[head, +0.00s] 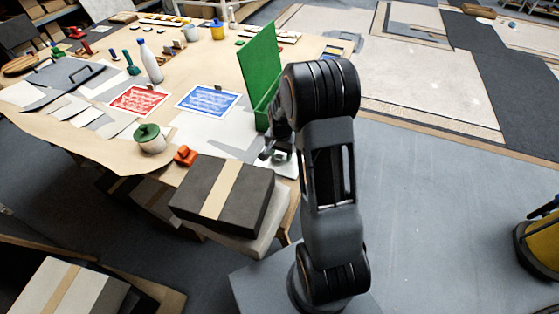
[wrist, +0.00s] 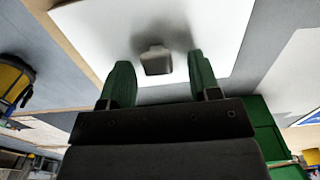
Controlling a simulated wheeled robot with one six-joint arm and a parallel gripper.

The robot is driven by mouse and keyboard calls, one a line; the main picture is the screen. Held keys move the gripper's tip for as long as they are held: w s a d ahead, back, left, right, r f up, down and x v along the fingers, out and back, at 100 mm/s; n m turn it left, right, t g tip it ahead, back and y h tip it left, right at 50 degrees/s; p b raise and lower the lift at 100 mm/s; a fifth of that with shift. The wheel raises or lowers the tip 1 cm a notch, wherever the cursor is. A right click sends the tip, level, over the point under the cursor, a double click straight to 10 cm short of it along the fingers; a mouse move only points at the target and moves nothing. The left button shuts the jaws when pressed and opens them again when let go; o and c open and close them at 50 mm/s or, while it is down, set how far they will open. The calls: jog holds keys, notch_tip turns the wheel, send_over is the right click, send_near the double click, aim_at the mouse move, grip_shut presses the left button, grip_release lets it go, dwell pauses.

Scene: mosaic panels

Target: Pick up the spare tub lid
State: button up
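My gripper (wrist: 160,78) has two green fingertips set wide apart, with clear gaps to a small pale grey knob (wrist: 155,61) lying beyond and between them in the wrist view. The knob stands on a white flat surface (wrist: 100,25); this looks like the spare tub lid, but I cannot tell whether knob and surface are one piece. In the head view my gripper (head: 275,152) is low over the table's near right corner, partly hidden by my arm. The white piece (head: 288,168) shows beside it there.
A green box with a raised lid (head: 259,62) stands close behind my gripper. A dark taped box (head: 222,195) sits in front of the table.

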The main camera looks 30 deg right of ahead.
jog(key=c, duration=0.9)
jog(key=shift+c, duration=0.3)
jog(key=shift+r, duration=0.15)
